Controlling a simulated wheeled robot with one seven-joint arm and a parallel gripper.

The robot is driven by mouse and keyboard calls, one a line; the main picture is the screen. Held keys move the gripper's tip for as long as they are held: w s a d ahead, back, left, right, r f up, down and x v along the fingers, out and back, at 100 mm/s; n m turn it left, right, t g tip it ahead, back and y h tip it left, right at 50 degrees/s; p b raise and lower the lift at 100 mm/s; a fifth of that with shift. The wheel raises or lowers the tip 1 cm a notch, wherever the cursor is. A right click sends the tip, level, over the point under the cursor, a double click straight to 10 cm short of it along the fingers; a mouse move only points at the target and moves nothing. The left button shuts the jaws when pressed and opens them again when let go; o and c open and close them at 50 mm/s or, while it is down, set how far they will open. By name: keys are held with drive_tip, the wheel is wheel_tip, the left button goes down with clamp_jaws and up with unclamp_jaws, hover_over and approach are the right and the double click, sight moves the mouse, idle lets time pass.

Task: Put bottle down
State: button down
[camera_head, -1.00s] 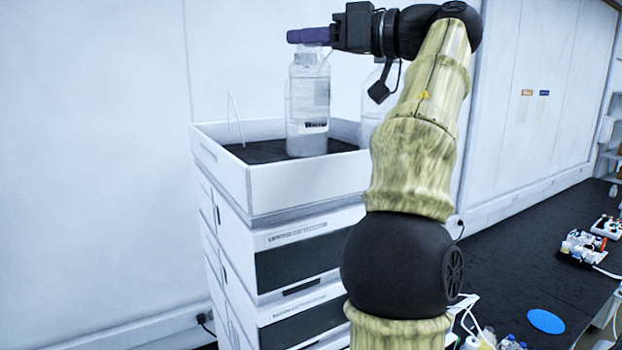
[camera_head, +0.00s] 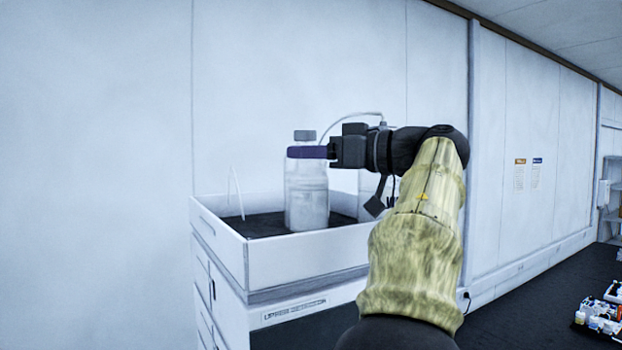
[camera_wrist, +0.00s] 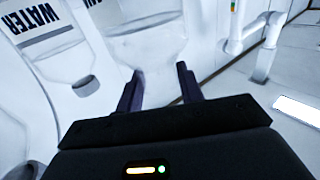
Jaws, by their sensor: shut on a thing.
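A clear bottle (camera_head: 307,200) with a grey cap (camera_head: 305,136) stands upright inside the white tray (camera_head: 300,258) on top of the instrument stack. Its base appears at the tray's dark floor, but I cannot tell whether it bears its full weight there. My gripper (camera_head: 307,152) reaches in from the right and is shut on the bottle's upper part, just below the cap. The bottle's clear body also shows between and beyond the fingers in the wrist view (camera_wrist: 148,48).
A bottle labelled WATER (camera_wrist: 62,50) stands beside the held one. A thin white tube (camera_head: 236,190) rises at the tray's left. The wall (camera_head: 290,70) is close behind.

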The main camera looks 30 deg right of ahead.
sight(327, 177)
drive_tip(key=shift+s+f+b, duration=0.1)
drive_tip(key=shift+f+b, duration=0.35)
drive_tip(key=shift+f, duration=1.7)
drive_tip(key=c, duration=0.9)
unclamp_jaws()
drive_tip(key=b+v, duration=0.1)
drive_tip(key=v, duration=1.1)
